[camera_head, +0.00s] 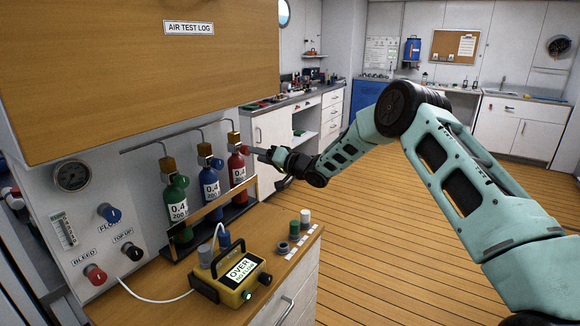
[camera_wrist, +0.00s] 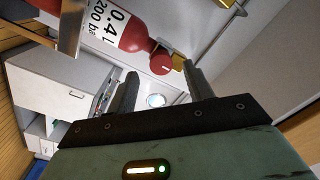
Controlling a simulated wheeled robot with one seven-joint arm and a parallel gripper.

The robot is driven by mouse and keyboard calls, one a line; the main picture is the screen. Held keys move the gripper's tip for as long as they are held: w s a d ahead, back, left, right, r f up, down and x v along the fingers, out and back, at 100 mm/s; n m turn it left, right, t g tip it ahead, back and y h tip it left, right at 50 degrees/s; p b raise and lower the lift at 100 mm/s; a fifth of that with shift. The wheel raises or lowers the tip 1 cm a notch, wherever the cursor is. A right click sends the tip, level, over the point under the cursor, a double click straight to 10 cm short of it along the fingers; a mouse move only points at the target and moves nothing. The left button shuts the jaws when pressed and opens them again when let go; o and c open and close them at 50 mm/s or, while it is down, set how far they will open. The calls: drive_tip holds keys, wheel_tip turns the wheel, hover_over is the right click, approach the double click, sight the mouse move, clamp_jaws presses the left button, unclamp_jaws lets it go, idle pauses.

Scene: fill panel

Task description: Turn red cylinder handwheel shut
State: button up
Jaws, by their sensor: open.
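The red cylinder (camera_head: 237,170) stands upright at the right end of a row of three cylinders in the rack. Its label reads 0.4 and 200 bar. Its red round handwheel (camera_wrist: 161,64) faces my gripper in the wrist view, with a pale mark on its face. My gripper (camera_wrist: 160,74) is open, with one finger to each side of the handwheel in the picture. The handwheel appears at or just beyond the fingertips, and no contact shows. In the head view my gripper (camera_head: 260,152) reaches in from the right, close to the red cylinder's neck.
Green (camera_head: 177,205) and blue (camera_head: 210,190) cylinders stand left of the red one behind a wooden rail. A yellow meter (camera_head: 232,285) reading OVER sits on the counter in front. A wooden cabinet (camera_head: 130,70) overhangs. Open floor lies to the right.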

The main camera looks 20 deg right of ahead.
drive_tip(key=b+v, duration=0.2)
drive_tip(key=v, duration=1.1)
drive_tip(key=s+a+r+n+g+h, duration=0.1)
drive_tip(key=s+a+g+h, duration=0.1)
drive_tip(key=a, duration=0.7)
drive_tip(key=s+a+n+g+h, duration=0.35)
drive_tip(key=s+a, duration=0.55)
drive_tip(key=s, duration=0.4)
drive_tip(key=s+f+n+g+h, duration=0.1)
drive_tip(key=s+n+g+h, duration=0.3)
drive_tip(key=s, duration=3)
drive_tip(key=g+h, duration=0.1)
drive_tip(key=g, duration=0.4)
drive_tip(key=shift+f+n, duration=0.35)
drive_tip(key=shift+a, duration=0.1)
drive_tip(key=shift+c, duration=0.3)
